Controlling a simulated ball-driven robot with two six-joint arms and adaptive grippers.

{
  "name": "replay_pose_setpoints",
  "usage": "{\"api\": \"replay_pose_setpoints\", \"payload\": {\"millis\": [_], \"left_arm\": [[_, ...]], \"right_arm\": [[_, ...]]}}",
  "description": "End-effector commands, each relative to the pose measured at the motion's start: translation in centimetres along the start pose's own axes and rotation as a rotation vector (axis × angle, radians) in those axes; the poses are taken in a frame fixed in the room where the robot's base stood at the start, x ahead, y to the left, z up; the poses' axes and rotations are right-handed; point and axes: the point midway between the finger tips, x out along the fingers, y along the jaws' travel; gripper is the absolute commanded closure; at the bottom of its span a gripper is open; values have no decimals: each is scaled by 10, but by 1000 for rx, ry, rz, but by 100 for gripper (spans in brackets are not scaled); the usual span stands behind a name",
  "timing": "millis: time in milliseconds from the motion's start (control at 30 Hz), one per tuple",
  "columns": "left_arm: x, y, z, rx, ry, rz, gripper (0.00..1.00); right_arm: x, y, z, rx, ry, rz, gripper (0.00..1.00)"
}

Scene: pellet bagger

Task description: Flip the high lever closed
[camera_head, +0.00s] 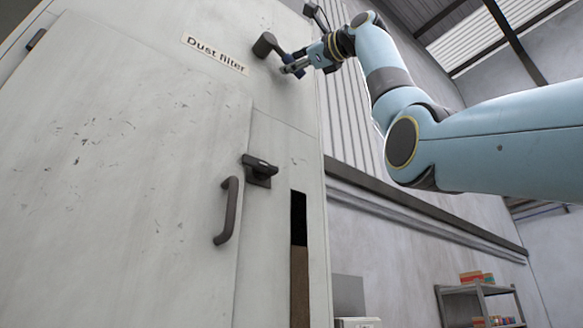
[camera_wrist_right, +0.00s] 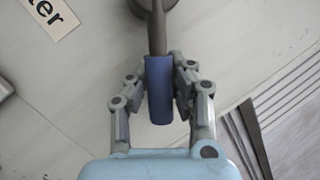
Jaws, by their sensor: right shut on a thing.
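The high lever (camera_head: 265,45) is mounted near the top of the pale cabinet, right of the "Dust filter" label. It has a dark round hub and a short arm ending in a blue grip, which points down and to the right in the head view. In the right wrist view the blue grip (camera_wrist_right: 159,88) lies between the fingers. My right gripper (camera_head: 294,66) is shut on the blue grip; it also shows in the right wrist view (camera_wrist_right: 158,98). The fingers partly hide the grip in the head view. My left gripper is not in view.
The cabinet door has a vertical dark handle (camera_head: 228,211) and a black latch (camera_head: 260,170) below the lever. A tall dark slot (camera_head: 299,218) is right of them. A shelf (camera_head: 480,289) with boxes stands far off at lower right.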

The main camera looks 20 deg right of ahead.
Motion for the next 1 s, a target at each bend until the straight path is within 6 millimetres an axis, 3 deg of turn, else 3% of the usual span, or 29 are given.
{"api": "replay_pose_setpoints", "payload": {"millis": [233,267,467,767,1000], "left_arm": [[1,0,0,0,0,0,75],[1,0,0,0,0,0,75],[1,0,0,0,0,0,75],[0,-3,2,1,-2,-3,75],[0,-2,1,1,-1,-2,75]], "right_arm": [[2,7,-4,2,4,17,100],[2,7,-4,2,4,17,78],[2,5,-3,1,3,12,52],[-1,3,-2,0,2,7,52],[-35,2,-2,-3,2,4,52]]}}
